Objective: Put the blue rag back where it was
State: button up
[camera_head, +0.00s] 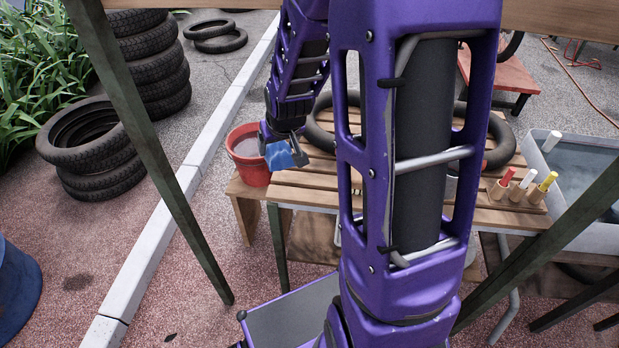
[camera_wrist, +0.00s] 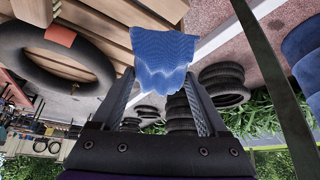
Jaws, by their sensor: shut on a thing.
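The blue rag (camera_head: 282,155) is a crumpled, patterned cloth held in my gripper (camera_head: 284,148). In the head view it is beside the red bucket (camera_head: 247,168) and above the left end of the slatted wooden bench (camera_head: 300,186). In the wrist view the rag (camera_wrist: 163,58) spans the space between the two fingertips of my gripper (camera_wrist: 160,80). The gripper is shut on the rag. I cannot tell whether the rag touches the bench or the bucket rim. Part of the bench is hidden behind my arm.
A black inner tube (camera_head: 322,130) lies on the bench; it shows with an orange patch in the wrist view (camera_wrist: 62,66). Marker-like sticks stand in a wooden block (camera_head: 518,193) at the right, beside a grey water tub (camera_head: 550,205). Stacked tyres (camera_head: 155,65) stand at the left.

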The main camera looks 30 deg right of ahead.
jog(key=m+b, duration=0.1)
jog(key=b, duration=0.2)
send_over(307, 170)
jog(key=s+a, duration=0.1)
jog(key=s, duration=0.1)
notch_tip(307, 170, down, 3)
jog(key=shift+h, duration=0.3)
jog(key=f+b, duration=0.1)
jog(key=f, duration=0.2)
jog(key=f+b, duration=0.1)
jog(key=f, duration=0.5)
jog(key=shift+w+d+f+b, duration=0.1)
jog(key=shift+d+f+b, duration=0.2)
jog(key=shift+b, duration=0.1)
jog(key=shift+f, duration=0.2)
jog(key=o, duration=1.1)
jog(key=shift+r, duration=0.1)
jog(key=shift+r, duration=0.1)
